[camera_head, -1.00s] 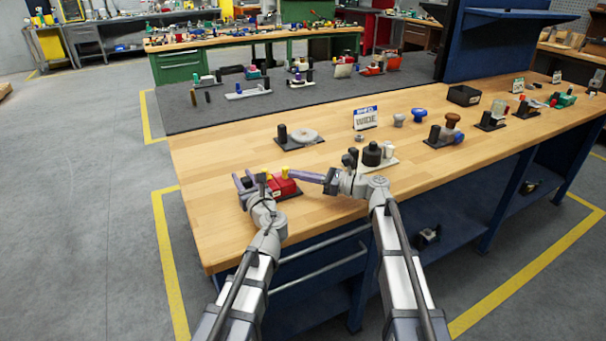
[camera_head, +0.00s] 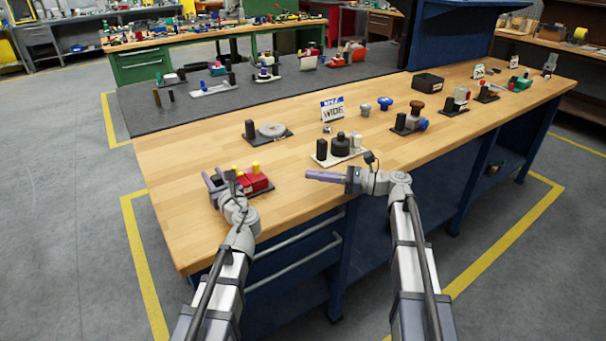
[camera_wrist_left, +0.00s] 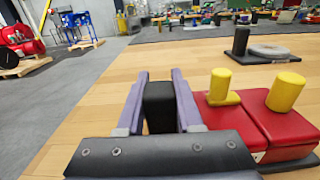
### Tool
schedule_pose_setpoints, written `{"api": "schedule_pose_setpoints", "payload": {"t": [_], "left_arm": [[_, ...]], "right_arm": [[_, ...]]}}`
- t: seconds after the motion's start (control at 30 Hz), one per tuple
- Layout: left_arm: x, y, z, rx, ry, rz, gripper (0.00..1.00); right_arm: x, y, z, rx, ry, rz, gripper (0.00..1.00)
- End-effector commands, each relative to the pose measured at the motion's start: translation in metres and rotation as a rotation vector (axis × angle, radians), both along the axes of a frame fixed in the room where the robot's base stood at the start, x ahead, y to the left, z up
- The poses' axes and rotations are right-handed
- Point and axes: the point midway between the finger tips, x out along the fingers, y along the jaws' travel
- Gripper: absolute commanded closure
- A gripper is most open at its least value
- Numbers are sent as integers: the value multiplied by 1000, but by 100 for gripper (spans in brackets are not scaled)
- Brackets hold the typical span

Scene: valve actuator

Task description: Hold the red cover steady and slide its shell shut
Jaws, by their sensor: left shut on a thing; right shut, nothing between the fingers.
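The red cover (camera_head: 253,183) sits on a dark base near the bench's front left. It has two yellow posts and also shows in the left wrist view (camera_wrist_left: 278,130), where its two red sections sit side by side with a seam between them. My left gripper (camera_head: 214,178) is shut on a black post (camera_wrist_left: 160,106) at the left of the red cover. My right gripper (camera_head: 309,175) is shut and empty, its purple fingers pointing left, apart from the cover on its right. Part of the cover is hidden behind my left wrist.
A white plate with black cylinders (camera_head: 340,147) stands just behind my right gripper. A dark base with a grey disc (camera_head: 271,130) lies behind the cover, and a WIDE sign (camera_head: 333,110) stands farther back. Bare wood lies between the cover and my right gripper.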

Motion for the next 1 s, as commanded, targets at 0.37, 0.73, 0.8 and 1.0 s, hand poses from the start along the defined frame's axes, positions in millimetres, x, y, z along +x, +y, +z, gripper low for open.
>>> {"api": "schedule_pose_setpoints", "payload": {"t": [0.37,0.73,0.8,1.0], "left_arm": [[0,1,0,0,0,2,63],[0,0,0,0,0,1,30],[0,0,0,0,0,1,30],[-7,-3,0,0,0,-1,30]], "right_arm": [[-1,-4,0,0,0,0,100],[-1,-4,0,0,0,0,100],[-1,-4,0,0,0,0,100],[-1,-4,0,0,0,0,100]]}}
